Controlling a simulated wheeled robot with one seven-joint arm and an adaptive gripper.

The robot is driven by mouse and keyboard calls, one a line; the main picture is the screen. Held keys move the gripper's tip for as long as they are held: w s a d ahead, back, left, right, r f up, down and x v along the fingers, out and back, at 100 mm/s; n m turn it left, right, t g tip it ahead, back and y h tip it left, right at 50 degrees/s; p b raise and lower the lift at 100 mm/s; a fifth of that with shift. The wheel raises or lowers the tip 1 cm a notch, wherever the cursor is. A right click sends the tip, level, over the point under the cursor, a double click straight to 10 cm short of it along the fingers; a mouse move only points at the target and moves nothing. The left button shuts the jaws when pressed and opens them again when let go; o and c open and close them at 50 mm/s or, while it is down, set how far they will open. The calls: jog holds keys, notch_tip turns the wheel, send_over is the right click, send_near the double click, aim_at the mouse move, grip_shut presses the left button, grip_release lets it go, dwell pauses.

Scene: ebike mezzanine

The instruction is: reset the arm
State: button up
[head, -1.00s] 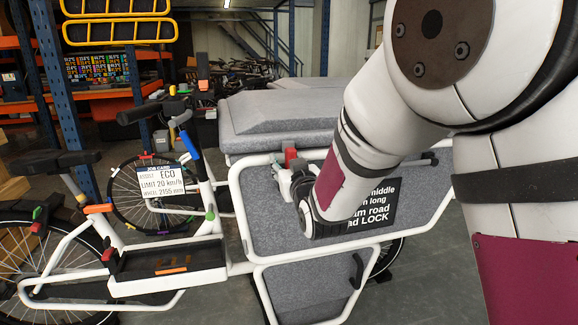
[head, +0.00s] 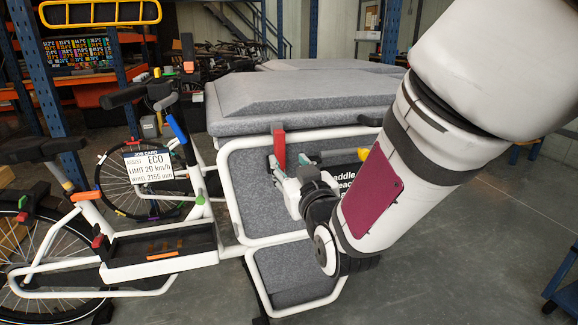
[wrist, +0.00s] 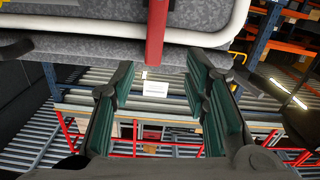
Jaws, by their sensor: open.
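My gripper (head: 286,186) hangs in front of the grey side of the cargo bike's box (head: 262,190), just below a red lever (head: 278,148) at the lid's edge. In the wrist view my gripper (wrist: 160,112) has its two dark green-padded fingers spread apart with nothing between them. The red lever (wrist: 157,35) shows above the fingers there, apart from them. My arm reaches in from the upper right of the head view and covers part of the box's black sign (head: 342,158).
The bike's white frame tube (head: 229,190) runs close beside my gripper. The grey padded lid (head: 300,97) stands above it. A job card (head: 156,164) hangs at the handlebar on the left. Bare floor (head: 470,240) lies to the right. A blue stand (head: 563,280) is at the lower right edge.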

jog(key=s+d+f+m+g+h, duration=0.2)
jog(key=s+d+f+g+h, duration=0.15)
jog(key=s+d+g, duration=0.6)
jog(key=s+d+f+m+g+h, duration=0.1)
jog(key=s+d+g, duration=0.3)
jog(key=s, duration=1.1)
jog(key=s+d+m+g+h, duration=0.1)
jog(key=s+d+m+g, duration=0.2)
jog(key=s, duration=1.1)
notch_tip(320, 180, up, 26)
jog(key=d+n+t+p, duration=0.1)
jog(key=t+p, duration=0.2)
jog(key=p, duration=2.1)
jog(key=shift+s+d, duration=0.3)
jog(key=shift+s, duration=0.15)
